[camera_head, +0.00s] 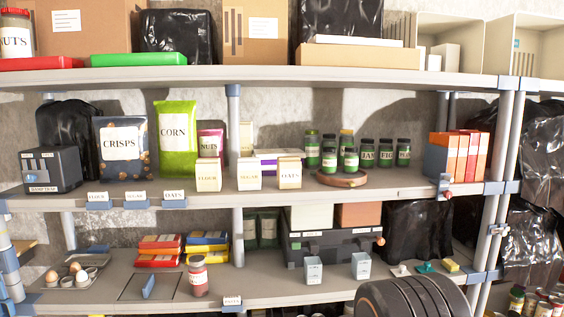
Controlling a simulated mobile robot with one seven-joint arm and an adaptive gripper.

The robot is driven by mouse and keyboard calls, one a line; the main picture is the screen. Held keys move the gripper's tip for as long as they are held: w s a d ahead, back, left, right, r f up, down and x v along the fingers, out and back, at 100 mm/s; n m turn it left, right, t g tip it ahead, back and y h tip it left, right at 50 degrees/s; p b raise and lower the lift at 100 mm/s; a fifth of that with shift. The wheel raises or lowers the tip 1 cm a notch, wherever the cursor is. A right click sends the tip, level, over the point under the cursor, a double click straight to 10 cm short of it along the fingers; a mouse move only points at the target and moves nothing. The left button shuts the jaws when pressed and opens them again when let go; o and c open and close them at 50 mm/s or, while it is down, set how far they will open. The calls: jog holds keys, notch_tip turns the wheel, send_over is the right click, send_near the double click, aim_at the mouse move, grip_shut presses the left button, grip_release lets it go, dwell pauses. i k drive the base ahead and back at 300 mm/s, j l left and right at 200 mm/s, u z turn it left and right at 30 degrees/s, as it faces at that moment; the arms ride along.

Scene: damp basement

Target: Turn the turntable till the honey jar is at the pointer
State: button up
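The brown round turntable (342,182) stands on the middle shelf, right of centre, near the front edge. Small dark jars with greenish labels stand on and around it, including a left jar (329,151) and a front jar (351,160). More labelled jars (386,153) stand to the right; I cannot tell which of these are on the turntable. The labels are too small to identify the honey jar. I cannot make out the pointer.
Small flour, sugar and oats boxes (249,175) stand close left of the turntable. Orange boxes (460,155) stand at the shelf's right end. Bare shelf (400,184) lies right of the turntable. The upper shelf (260,77) runs above. A dark ribbed round shape fills the bottom right.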

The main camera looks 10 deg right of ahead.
aim_at(340, 179)
jog(key=i+l+u, duration=0.1)
jog(key=l, duration=0.45)
jog(key=i+l+u, duration=0.1)
jog(key=l, duration=0.45)
jog(key=i+l+u, duration=0.1)
jog(key=l, duration=0.5)
jog(key=i+l+u, duration=0.1)
jog(key=l, duration=0.45)
jog(key=i, duration=0.05)
